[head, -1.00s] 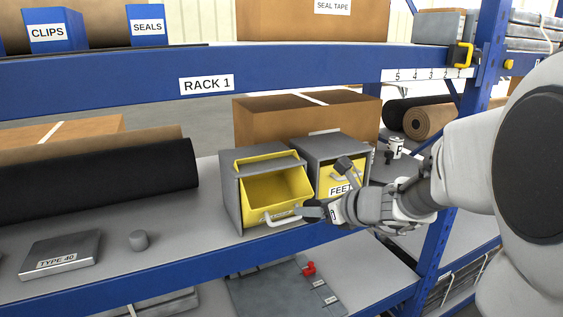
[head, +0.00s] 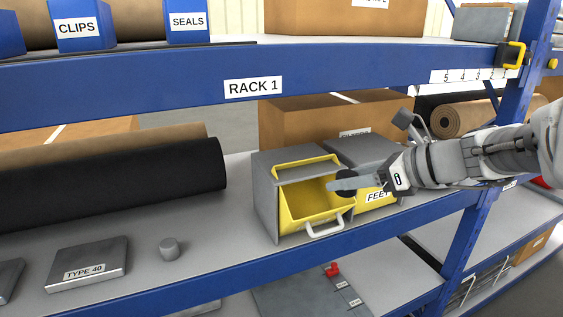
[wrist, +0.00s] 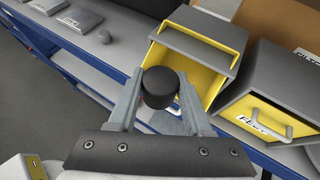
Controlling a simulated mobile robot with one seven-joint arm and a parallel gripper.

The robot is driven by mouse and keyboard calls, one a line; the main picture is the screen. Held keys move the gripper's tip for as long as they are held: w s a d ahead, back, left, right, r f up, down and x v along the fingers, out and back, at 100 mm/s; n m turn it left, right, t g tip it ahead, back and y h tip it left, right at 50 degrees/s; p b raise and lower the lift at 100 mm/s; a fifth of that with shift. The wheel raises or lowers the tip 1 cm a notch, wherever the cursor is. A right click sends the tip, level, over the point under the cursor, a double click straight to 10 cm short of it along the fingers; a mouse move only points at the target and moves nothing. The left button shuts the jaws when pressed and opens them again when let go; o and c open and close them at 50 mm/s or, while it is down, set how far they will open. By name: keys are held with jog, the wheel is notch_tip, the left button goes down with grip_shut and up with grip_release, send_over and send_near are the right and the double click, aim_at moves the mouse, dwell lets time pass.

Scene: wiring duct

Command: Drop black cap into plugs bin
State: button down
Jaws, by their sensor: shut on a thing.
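The black cap (wrist: 160,88) is a short dark cylinder held between the two fingers of my gripper (wrist: 158,95) in the wrist view. In the head view my gripper (head: 340,186) is just in front of the right side of the open yellow bin (head: 300,205), and the cap (head: 346,190) shows dark at its fingertips. The open bin is tilted out of a grey housing, with a white handle. I cannot read a label on it. It also shows in the wrist view (wrist: 203,75), beyond the cap. The cap appears outside or over the bin's right edge; its depth is unclear.
A yellow bin labelled FEET (head: 378,197) stands right of the open bin, partly behind my gripper. A grey knob (head: 169,248) and a TYPE 40 block (head: 88,264) lie on the shelf to the left. The blue upper beam (head: 180,97) runs above.

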jog(key=w+a+f+b, duration=0.1)
jog(key=w+a, duration=0.1)
jog(key=w, duration=0.6)
jog(key=shift+a+f, duration=0.15)
jog(key=shift+a, duration=0.25)
jog(key=shift+w, duration=0.15)
jog(key=shift+c, duration=1.2)
grip_release()
jog(key=b+v, duration=0.1)
jog(key=v, duration=1.6)
jog(key=shift+s, duration=0.2)
